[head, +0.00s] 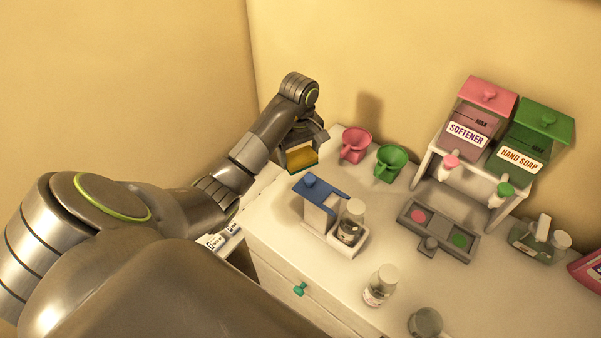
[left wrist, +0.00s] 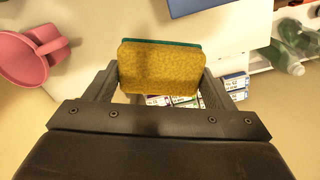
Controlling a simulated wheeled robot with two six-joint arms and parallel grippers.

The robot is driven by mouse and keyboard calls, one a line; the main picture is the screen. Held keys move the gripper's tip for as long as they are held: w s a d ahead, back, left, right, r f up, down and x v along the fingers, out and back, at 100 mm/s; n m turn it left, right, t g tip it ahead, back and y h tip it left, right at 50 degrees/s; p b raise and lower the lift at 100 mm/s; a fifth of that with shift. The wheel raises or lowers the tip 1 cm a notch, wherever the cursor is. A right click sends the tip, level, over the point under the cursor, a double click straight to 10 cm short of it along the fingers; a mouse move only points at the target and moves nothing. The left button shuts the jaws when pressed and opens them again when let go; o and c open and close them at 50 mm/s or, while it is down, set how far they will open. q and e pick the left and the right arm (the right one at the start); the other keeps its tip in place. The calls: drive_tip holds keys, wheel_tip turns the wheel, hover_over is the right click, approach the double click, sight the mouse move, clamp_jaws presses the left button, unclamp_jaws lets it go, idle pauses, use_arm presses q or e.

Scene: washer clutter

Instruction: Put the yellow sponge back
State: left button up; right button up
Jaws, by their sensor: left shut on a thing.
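The yellow sponge (head: 301,158) has a thin green layer along one side. My left gripper (head: 303,150) is shut on it and holds it up near the left end of the white counter. In the left wrist view the sponge (left wrist: 161,68) sits between the two fingers, its broad yellow face toward the camera and a green edge behind it. My right gripper is not in view.
A pink funnel cup (head: 354,145) and a green one (head: 390,162) stand by the wall. Softener (head: 470,128) and hand soap (head: 524,148) dispensers stand right. Small labelled boxes (left wrist: 235,86) lie below the counter edge.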

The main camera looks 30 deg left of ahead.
sight(300, 166)
use_arm(q)
wheel_tip(300, 166, down, 5)
drive_tip(key=b, duration=0.5)
drive_tip(key=shift+w+f, duration=0.15)
drive_tip(key=shift+f, duration=0.05)
wheel_tip(300, 166, down, 5)
drive_tip(key=shift+r, duration=0.2)
drive_tip(key=shift+f, duration=0.2)
drive_tip(key=o, duration=1)
drive_tip(key=shift+c, duration=0.2)
drive_tip(key=shift+r, duration=0.1)
